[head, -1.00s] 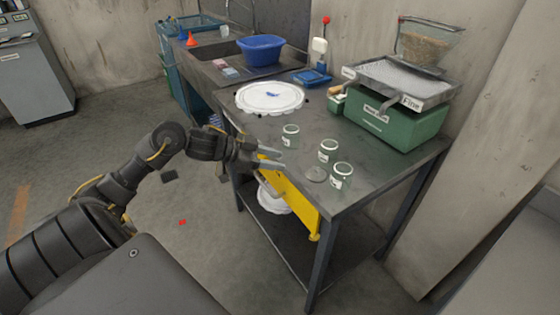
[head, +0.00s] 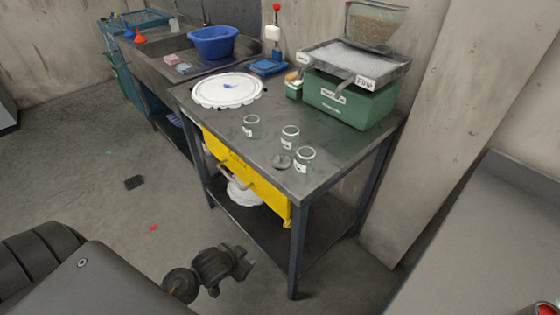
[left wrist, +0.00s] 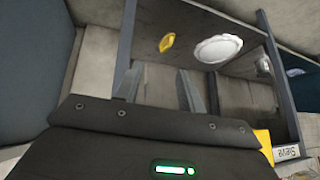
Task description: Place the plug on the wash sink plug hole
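The wash sink (head: 153,48) is a dark grey basin at the back left, beyond the table. Its plug hole does not show. My left gripper (head: 245,266) is low in front of the table, below the tabletop. Its two fingers stand apart with nothing between them in the left wrist view (left wrist: 160,88). My right gripper is not in view.
A blue bowl (head: 213,42) sits by the sink. The floor at left is mostly clear.

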